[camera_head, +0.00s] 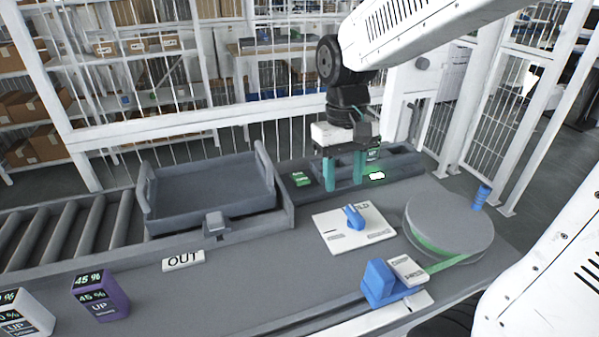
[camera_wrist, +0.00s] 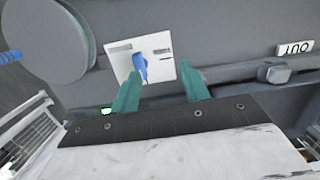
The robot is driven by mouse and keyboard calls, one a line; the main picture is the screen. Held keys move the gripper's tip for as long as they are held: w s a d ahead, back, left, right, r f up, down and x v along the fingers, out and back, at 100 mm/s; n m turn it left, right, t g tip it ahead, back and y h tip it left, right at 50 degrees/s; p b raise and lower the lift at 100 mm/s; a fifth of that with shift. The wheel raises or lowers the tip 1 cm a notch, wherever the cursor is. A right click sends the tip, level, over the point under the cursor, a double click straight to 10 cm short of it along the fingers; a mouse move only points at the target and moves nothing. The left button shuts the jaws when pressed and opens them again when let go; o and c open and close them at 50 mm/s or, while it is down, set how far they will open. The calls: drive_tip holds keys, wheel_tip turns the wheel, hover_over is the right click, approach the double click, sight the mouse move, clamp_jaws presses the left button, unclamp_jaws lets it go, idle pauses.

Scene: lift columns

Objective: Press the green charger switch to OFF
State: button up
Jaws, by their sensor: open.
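The dark charger unit (camera_head: 405,163) runs along the back of the bench. It has a bright, green-edged switch-like patch (camera_head: 377,176) just right of my gripper and a small green labelled block (camera_head: 301,179) to the left. I cannot tell which is the charger switch, and the lettering is too small to read. In the wrist view the bright patch (camera_wrist: 106,110) lies left of the fingers. My gripper (camera_head: 345,187) points down over the unit, with its teal fingers apart and nothing between them. It also shows in the wrist view (camera_wrist: 160,74).
A white plate (camera_head: 330,236) with a blue lever (camera_head: 354,217) is in front of my gripper. A round turntable (camera_head: 450,222) stands right, and a grey tray (camera_head: 212,190) left. A blue block (camera_head: 379,281) and a purple box (camera_head: 100,296) are nearer.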

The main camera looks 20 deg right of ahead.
drive_tip(key=w+f, duration=0.4)
drive_tip(key=w, duration=0.4)
drive_tip(key=w+f, duration=0.3)
drive_tip(key=w, duration=0.6)
drive_tip(key=t, duration=0.2)
hover_over(300, 176)
drive_tip(key=shift+s+a+r, duration=0.1)
drive_tip(key=shift+r, duration=0.25)
wheel_tip(300, 176, down, 8)
drive_tip(key=shift+r, duration=0.25)
